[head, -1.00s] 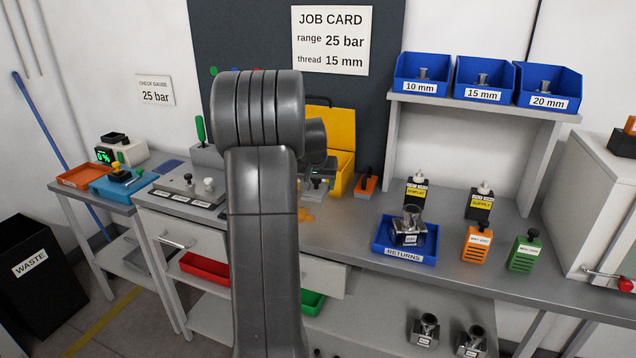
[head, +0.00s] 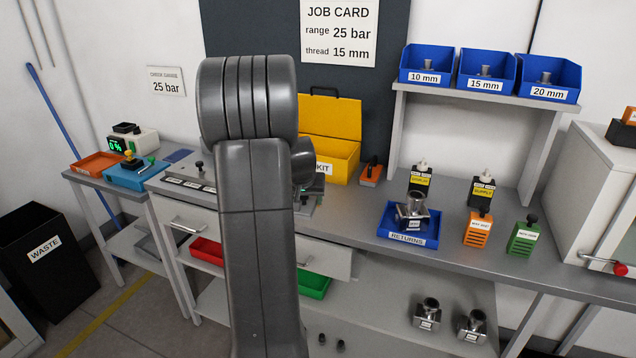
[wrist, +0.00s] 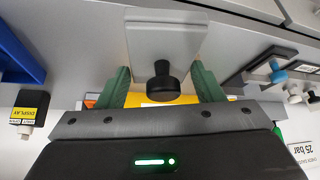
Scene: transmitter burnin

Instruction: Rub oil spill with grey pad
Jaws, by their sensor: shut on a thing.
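In the wrist view, the grey pad (wrist: 163,38) is a flat, light grey block with a black knob (wrist: 162,84) facing me. In the head view my arm hides most of the gripper; only a small part (head: 318,186) shows at the bench top by the yellow kit box. The oil spill does not show now in either view; my arm, gripper or pad may cover its place.
The yellow kit box (head: 345,158) and an orange block with a black knob (head: 371,172) stand behind my gripper. The blue returns tray (head: 385,232) holds a metal fitting to the right. Bare bench top (head: 350,215) lies between.

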